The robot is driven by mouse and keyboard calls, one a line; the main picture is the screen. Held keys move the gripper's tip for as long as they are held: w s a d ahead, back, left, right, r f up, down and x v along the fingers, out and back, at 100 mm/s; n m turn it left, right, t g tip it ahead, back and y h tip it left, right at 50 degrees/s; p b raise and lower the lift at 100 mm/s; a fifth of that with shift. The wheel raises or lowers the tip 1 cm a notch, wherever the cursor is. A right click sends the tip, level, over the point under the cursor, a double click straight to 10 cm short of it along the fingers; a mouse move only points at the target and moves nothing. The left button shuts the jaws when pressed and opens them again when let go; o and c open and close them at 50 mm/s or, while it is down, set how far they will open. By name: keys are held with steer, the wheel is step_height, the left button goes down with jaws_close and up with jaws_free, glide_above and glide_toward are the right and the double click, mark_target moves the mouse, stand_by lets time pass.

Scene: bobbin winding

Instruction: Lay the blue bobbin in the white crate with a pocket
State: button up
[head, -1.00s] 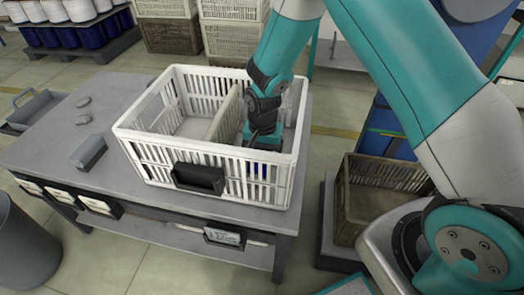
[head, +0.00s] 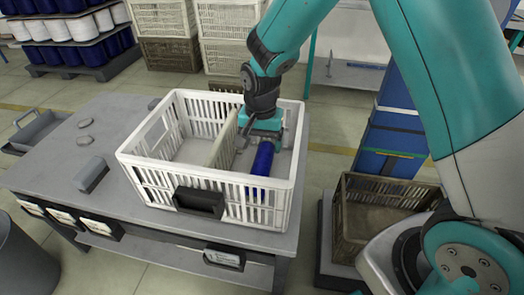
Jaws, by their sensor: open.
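The white crate (head: 215,213) stands on the grey table, with a beige divider (head: 223,138) splitting it into two compartments. The blue bobbin (head: 263,160) is inside the crate's right compartment, partly hidden behind the slatted front wall. Whether it lies flat or leans cannot be told for certain. My gripper (head: 262,141) is open, just above and behind the bobbin's far end, between the divider and the right wall. Its fingertips are partly hidden, and it appears apart from the bobbin. The left compartment looks empty.
A brown crate (head: 385,195) stands to the right. Stacked crates (head: 235,45) and a pallet of blue and white spools (head: 70,40) are behind.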

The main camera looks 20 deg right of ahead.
steer(key=s+a+r+n+y, duration=0.2)
steer(key=s+r+n, duration=0.5)
steer(key=s, duration=0.5)
steer(key=s+a+r+n+y, duration=0.2)
steer(key=s+r+n, duration=0.5)
steer(key=s+r, duration=0.5)
steer(key=shift+a, duration=0.4)
